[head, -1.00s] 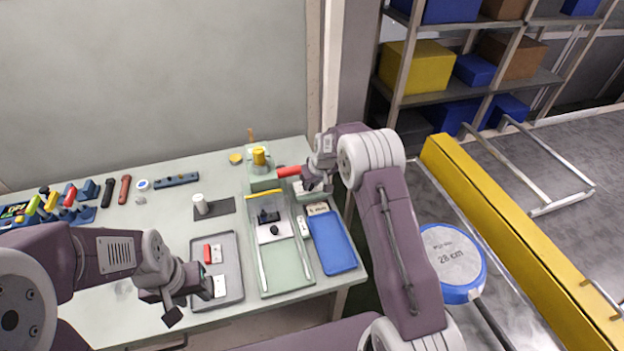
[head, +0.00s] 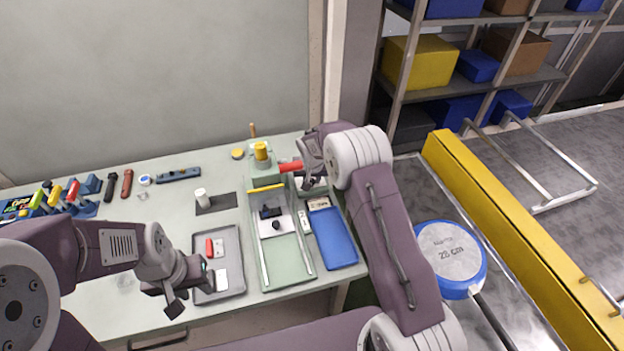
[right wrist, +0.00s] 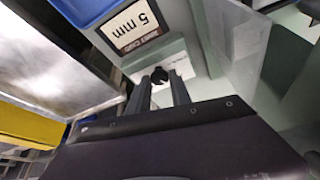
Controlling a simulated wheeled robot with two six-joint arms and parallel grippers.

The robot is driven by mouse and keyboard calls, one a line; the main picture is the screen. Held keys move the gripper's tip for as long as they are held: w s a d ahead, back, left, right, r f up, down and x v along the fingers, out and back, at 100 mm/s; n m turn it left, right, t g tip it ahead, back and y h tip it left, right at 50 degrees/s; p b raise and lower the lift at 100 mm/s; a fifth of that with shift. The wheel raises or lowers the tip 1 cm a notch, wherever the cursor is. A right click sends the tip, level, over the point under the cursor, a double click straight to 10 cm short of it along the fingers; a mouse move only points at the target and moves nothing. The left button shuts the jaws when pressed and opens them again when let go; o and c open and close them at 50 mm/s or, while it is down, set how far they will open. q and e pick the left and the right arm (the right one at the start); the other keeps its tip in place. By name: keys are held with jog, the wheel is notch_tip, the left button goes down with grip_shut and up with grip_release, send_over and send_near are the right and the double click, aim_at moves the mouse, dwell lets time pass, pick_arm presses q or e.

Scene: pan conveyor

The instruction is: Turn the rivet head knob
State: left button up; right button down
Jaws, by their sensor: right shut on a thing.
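A small black knob (right wrist: 159,75) shows between my right fingertips in the right wrist view, in front of a pale block (right wrist: 172,58). My right gripper (right wrist: 162,84) is shut on it. In the head view, my right wrist hides the knob, at the back right of the table near the red handle (head: 291,166). A card reading "5 mm" (right wrist: 138,25) lies beside the pale block; it also shows in the head view (head: 319,204). My left gripper (head: 190,291) is open and empty, over the front of the grey tray (head: 232,288).
A green fixture with a yellow-topped post (head: 261,151) stands left of the red handle. A pale green track (head: 282,266) and a blue tray (head: 334,241) lie in front. Tools line the table's back left. A yellow beam (head: 510,225) runs along the right.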

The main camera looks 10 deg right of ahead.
aim_at(314, 183)
jog(key=c, duration=1.2)
grip_release()
jog(key=r, duration=0.4)
jog(key=shift+s+d+r+b, duration=0.2)
jog(key=shift+d+r+b, duration=0.05)
jog(key=shift+r+b, duration=0.05)
jog(key=s+d+r, duration=0.4)
jog(key=s+d, duration=0.1)
jog(key=s+d+r+b, duration=0.1)
jog(key=s+d+r, duration=0.1)
jog(key=s, duration=0.1)
jog(key=shift+d+r, duration=0.25)
jog(key=s+a+f+g, duration=0.1)
jog(key=s+a, duration=0.1)
jog(key=s, duration=0.6)
jog(key=s+a+f+n+g, duration=0.1)
jog(key=s+a+f, duration=0.1)
jog(key=s, duration=0.5)
jog(key=s+a+f+n+g+y, duration=0.1)
jog(key=s+a+f, duration=0.1)
jog(key=s, duration=0.6)
jog(key=shift+s+a+f, duration=0.15)
jog(key=shift+s+a, duration=0.15)
jog(key=shift+a, duration=0.25)
